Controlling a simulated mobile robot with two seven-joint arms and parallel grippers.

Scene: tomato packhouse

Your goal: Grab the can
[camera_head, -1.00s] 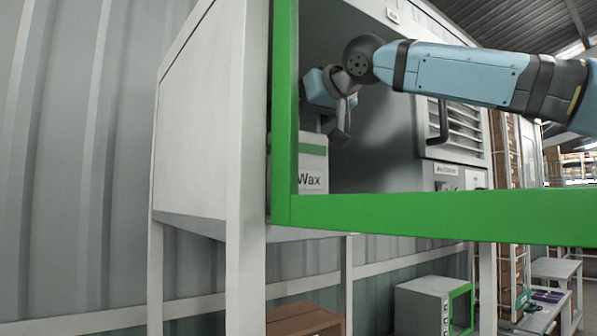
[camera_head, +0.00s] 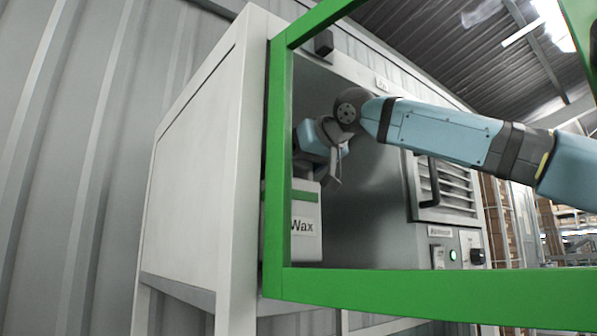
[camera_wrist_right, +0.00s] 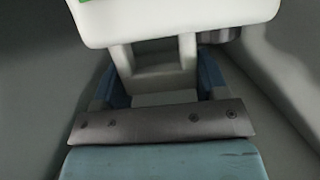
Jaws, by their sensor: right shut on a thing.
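The can is a white container (camera_head: 308,248) with a green band and the label "Wax". In the head view it is upright inside the cabinet, partly hidden by the green door frame's left post. My right gripper (camera_head: 311,165) is above it, reaching in from the right. In the right wrist view, my right gripper (camera_wrist_right: 157,82) has its blue fingers closed around the can's white handle (camera_wrist_right: 152,57). The can's white body (camera_wrist_right: 180,20) fills the top of that view. I cannot tell whether the can touches the cabinet floor. My left gripper is not in view.
The green frame (camera_head: 420,291) crosses in front of the opening, with its left post close to the can. The cabinet's pale side wall (camera_head: 197,170) stands left. A louvred panel with a handle (camera_head: 447,190) and a control panel (camera_head: 455,249) are on the right.

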